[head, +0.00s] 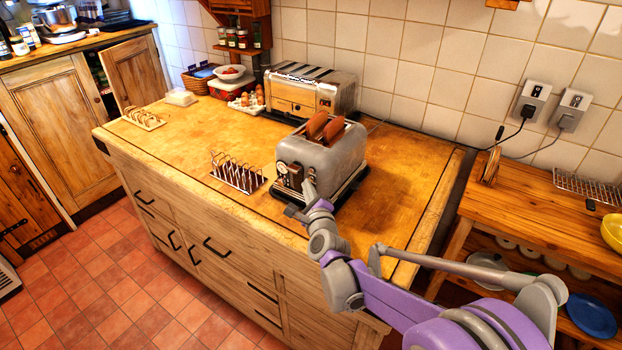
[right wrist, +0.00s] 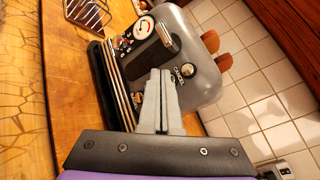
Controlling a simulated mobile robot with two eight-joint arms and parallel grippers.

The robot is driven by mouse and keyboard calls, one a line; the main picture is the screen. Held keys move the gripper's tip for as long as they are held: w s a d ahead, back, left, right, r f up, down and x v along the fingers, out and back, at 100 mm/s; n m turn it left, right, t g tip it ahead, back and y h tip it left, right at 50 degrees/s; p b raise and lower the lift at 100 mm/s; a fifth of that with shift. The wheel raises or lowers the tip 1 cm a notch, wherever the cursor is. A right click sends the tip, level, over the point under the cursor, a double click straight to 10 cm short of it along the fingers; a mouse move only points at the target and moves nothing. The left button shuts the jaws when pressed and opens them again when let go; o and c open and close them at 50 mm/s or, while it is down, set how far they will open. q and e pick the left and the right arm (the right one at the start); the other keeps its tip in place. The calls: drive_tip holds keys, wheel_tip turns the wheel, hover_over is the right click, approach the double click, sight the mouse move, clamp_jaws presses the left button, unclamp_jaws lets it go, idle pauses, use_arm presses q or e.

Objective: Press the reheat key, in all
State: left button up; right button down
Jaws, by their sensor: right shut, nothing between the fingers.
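A grey two-slot toaster (head: 340,157) stands on the wooden counter, with two brown slices (head: 316,124) sticking up from its slots. In the right wrist view the toaster (right wrist: 207,88) shows tilted, with a round dial (right wrist: 144,27), small buttons, a dark lever panel and a label reading CANCEL. I cannot make out which key is the reheat key. My right gripper (head: 309,190) is at the toaster's front face. It is shut and empty; its fingertips (right wrist: 160,72) overlap the front near the CANCEL label, and I cannot tell whether they touch. My left gripper is out of view.
A toast rack (head: 237,174) stands left of the toaster. A larger steel toaster (head: 300,92) is behind, against the tiled wall, beside eggs and a red box. A lower shelf unit (head: 540,200) is at the right. The counter's left middle is clear.

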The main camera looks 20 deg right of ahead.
drive_tip(key=shift+w+d+p, duration=0.2)
drive_tip(key=shift+d+p, duration=0.1)
drive_tip(key=shift+p, duration=0.25)
idle(0.7)
idle(0.3)
drive_tip(key=shift+s+a+b, duration=0.5)
drive_tip(key=shift+a+b, duration=0.15)
drive_tip(key=shift+b, duration=0.35)
drive_tip(key=s+a+b, duration=0.1)
drive_tip(key=a+b, duration=0.1)
drive_tip(key=s+a+b, duration=0.1)
drive_tip(key=s+a, duration=0.1)
drive_tip(key=shift+b, duration=0.35)
